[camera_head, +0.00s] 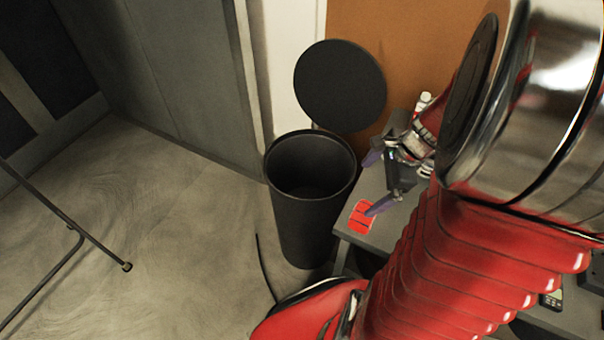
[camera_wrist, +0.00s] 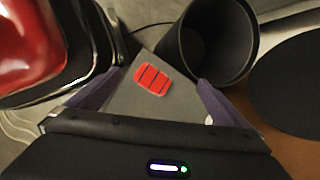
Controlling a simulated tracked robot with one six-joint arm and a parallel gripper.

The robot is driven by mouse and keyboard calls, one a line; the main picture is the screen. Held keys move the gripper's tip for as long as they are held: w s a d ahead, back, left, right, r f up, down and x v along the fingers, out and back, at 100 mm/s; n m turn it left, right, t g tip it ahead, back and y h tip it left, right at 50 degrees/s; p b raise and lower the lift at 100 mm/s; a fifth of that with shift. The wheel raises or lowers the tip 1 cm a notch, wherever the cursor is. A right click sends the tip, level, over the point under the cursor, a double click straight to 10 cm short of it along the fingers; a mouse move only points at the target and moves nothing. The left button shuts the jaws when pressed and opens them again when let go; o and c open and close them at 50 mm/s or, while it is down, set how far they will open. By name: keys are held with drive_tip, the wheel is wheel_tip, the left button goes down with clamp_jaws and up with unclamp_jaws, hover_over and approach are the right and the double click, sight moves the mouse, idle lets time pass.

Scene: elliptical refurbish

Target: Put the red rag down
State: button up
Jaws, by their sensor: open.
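The red rag (camera_head: 361,217), marked with dark stripes, lies flat on the corner of a grey table (camera_head: 349,240). In the wrist view the rag (camera_wrist: 152,80) lies on the grey surface, between and beyond my two purple fingers. My gripper (camera_head: 374,184) is open and empty over the table corner. The wrist view shows its fingers (camera_wrist: 150,93) spread wide, apart from the rag. One fingertip overlaps the rag's edge in the head view; I cannot tell the height of the gap.
A black bin (camera_head: 300,225) with an open top stands left of the table corner, and its round lid (camera_head: 340,86) is raised behind it. A thin dark metal frame (camera_head: 75,235) stands at the left. The floor between is clear.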

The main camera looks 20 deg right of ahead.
drive_tip(key=s+a+r+n+t+h, duration=0.2)
drive_tip(key=a+r+n, duration=1.5)
drive_tip(key=a+n, duration=0.3)
drive_tip(key=n, duration=0.3)
drive_tip(key=shift+s+a+t, duration=0.15)
drive_tip(key=shift+s+t, duration=0.15)
drive_tip(key=shift+s, duration=0.05)
